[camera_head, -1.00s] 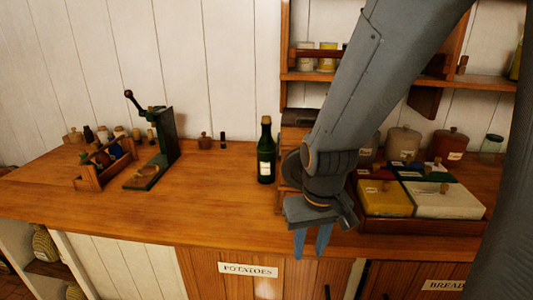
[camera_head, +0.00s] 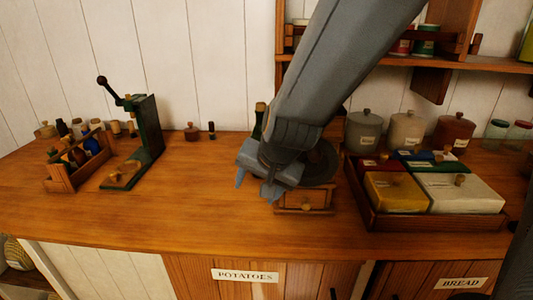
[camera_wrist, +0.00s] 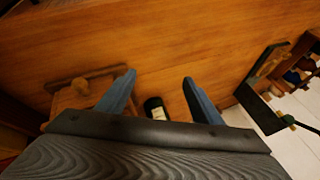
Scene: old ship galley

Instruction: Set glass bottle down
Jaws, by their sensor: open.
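The dark green glass bottle (camera_head: 259,120) stands upright on the wooden counter (camera_head: 150,225) near the back wall. In the head view my arm hides most of it, and only a strip by its neck shows. In the wrist view the bottle (camera_wrist: 155,110) shows its dark body and pale label between my fingers, partly cut off by my gripper's body. My gripper (camera_head: 254,190) is open and empty, above the counter in front of the bottle. Its two blue-grey fingers are spread apart in the wrist view (camera_wrist: 158,80). I cannot see any contact with the bottle.
A small drawer box (camera_head: 305,200) stands just right of my gripper. Farther right is a tray (camera_head: 420,222) of coloured boxes, with canisters (camera_head: 406,130) behind. A green lever press (camera_head: 145,140) and a bottle caddy (camera_head: 62,178) stand left. The counter's front left is clear.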

